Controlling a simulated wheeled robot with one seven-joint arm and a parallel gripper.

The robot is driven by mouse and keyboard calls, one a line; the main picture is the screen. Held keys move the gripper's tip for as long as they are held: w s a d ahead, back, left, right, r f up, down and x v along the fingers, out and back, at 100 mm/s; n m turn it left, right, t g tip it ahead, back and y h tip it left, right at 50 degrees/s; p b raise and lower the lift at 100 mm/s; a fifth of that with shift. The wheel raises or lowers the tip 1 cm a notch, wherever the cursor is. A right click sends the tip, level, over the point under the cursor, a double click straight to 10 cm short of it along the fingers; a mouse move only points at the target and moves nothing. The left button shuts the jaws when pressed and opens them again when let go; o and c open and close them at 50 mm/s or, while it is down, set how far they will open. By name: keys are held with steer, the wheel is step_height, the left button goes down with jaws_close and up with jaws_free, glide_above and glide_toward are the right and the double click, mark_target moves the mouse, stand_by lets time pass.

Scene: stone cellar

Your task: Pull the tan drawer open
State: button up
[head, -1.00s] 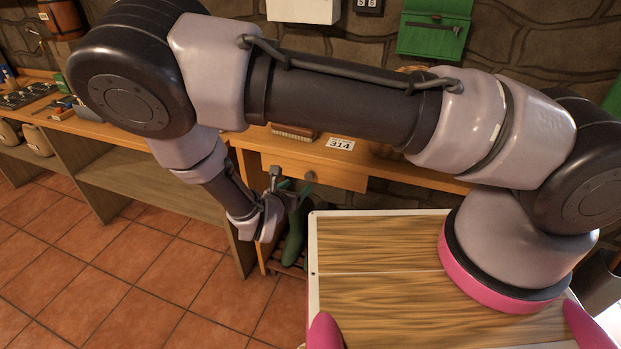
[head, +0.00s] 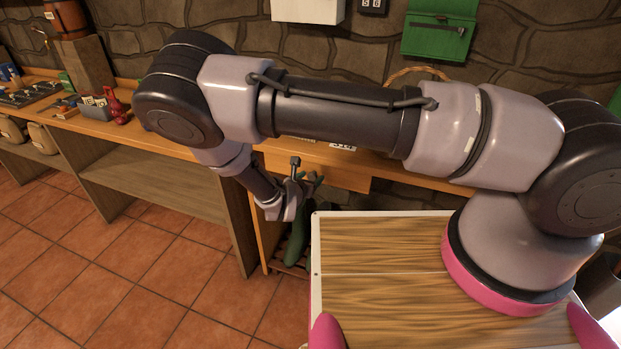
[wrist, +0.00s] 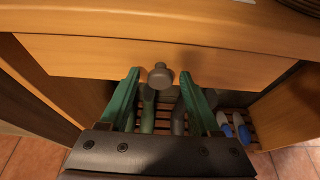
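The tan drawer (head: 335,178) is set under the wooden bench top, and its front also shows in the wrist view (wrist: 90,58). It looks closed. A round dark grey knob (wrist: 160,76) sticks out of the middle of its front. My gripper (wrist: 158,80) has green fingers that are open and apart, one on each side of the knob, with visible gaps.
The bench top (wrist: 150,20) overhangs the drawer. Below it, green boots (head: 297,245) and blue-and-white shoes (wrist: 235,126) stand on a slatted rack (wrist: 262,128). A side panel (head: 268,225) stands left of the drawer. Open tiled floor (head: 150,285) lies to the left.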

jaws_close()
stand_by(1.2)
